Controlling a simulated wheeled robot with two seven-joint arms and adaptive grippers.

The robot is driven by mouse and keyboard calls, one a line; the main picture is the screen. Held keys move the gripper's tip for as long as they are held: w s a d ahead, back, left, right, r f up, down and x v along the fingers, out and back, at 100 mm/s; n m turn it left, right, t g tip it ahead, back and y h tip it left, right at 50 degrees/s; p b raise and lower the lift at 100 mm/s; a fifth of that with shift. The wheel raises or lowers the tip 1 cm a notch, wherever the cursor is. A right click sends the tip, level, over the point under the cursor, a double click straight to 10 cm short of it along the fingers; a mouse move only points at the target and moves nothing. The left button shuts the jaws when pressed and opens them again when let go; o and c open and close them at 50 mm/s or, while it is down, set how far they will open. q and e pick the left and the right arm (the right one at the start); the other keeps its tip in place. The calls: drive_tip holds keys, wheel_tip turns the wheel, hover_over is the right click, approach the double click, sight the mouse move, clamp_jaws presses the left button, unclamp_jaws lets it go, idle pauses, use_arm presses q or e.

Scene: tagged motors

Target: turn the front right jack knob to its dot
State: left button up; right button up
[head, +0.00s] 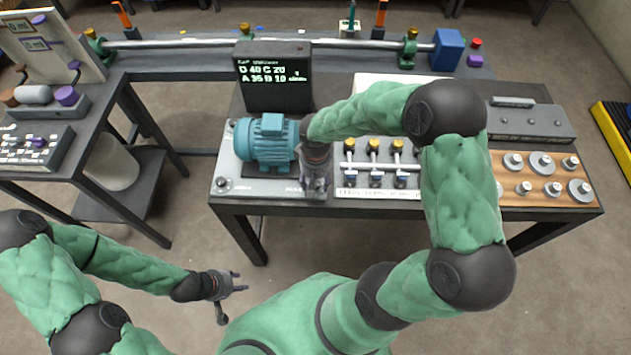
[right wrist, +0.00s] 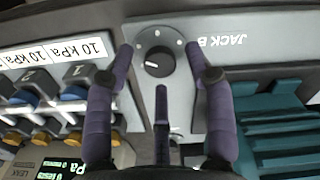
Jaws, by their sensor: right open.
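The front right jack knob (right wrist: 155,62), black with a white pointer line, sits on a grey plate marked JACK B in the right wrist view. Pale dots lie around it; the pointer aims toward the picture's left. My right gripper (right wrist: 162,75) is open, with its purple fingers on both sides of the knob and another below it; I cannot tell whether they touch. In the head view my right gripper (head: 316,186) hides this knob at the front right of the motor's baseplate (head: 262,187). My left gripper (head: 232,283) is open and empty, away from the table.
The teal motor (head: 265,140) stands left of my right gripper. A display (head: 273,75) behind it reads D 40, C 20, A 35, B 10. A row of valves (head: 375,160) stands close on the right. Weights on a wooden board (head: 545,180) lie further right.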

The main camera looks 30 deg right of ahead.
drive_tip(key=shift+f, duration=0.35)
clamp_jaws()
drive_tip(key=shift+n, duration=0.3)
drive_tip(key=n+p, duration=0.2)
drive_tip(key=n, duration=0.3)
drive_tip(key=shift+s, duration=0.1)
drive_tip(key=n+p, duration=0.2)
drive_tip(key=n, duration=0.4)
idle(0.5)
